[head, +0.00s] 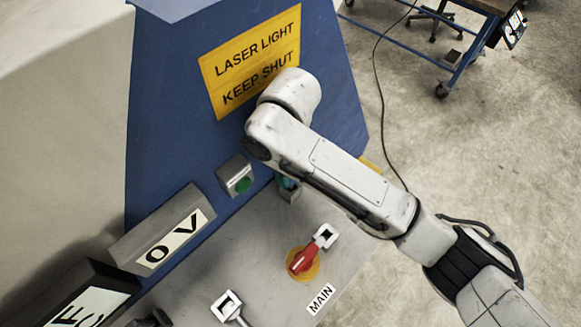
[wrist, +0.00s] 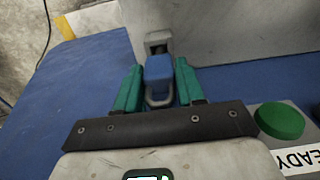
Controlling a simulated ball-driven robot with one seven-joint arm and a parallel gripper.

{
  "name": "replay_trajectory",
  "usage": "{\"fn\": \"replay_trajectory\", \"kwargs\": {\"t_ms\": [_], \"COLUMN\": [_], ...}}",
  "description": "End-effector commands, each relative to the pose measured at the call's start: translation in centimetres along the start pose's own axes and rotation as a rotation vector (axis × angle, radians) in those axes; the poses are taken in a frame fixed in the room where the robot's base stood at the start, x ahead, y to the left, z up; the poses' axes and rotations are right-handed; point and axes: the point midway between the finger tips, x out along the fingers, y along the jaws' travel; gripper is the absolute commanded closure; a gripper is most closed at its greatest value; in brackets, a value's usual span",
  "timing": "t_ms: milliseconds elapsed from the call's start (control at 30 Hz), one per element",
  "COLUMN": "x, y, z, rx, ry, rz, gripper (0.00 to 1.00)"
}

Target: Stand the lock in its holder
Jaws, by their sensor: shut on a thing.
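The lock (wrist: 158,68) has a blue body and a grey shackle. In the wrist view it sits between the green fingers of my gripper (wrist: 157,80), which is shut on it. The shackle points toward my palm and the body points away. A small grey holder (wrist: 158,40) stands just beyond the lock against the grey panel. I cannot tell whether the lock's body is in it or only close to it. In the head view the teal fingers of my gripper (head: 286,182) show below my arm, right above the grey holder (head: 290,195). My arm hides most of the lock there.
A red switch (head: 302,262) on a yellow disc, with a white square-holed end, stands beside the MAIN label (head: 320,298). Another square-holed piece (head: 226,306) is at the lower left. A green button box (head: 236,176) and a yellow laser sign (head: 250,62) are on the blue housing.

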Motion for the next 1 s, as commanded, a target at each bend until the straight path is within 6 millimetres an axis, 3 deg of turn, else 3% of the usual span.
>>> {"fn": "replay_trajectory", "kwargs": {"t_ms": [1000], "x": [2.4], "y": [0.0], "z": [0.0], "rx": [0.000], "ry": [0.000], "rz": [-0.001], "gripper": [0.97]}}
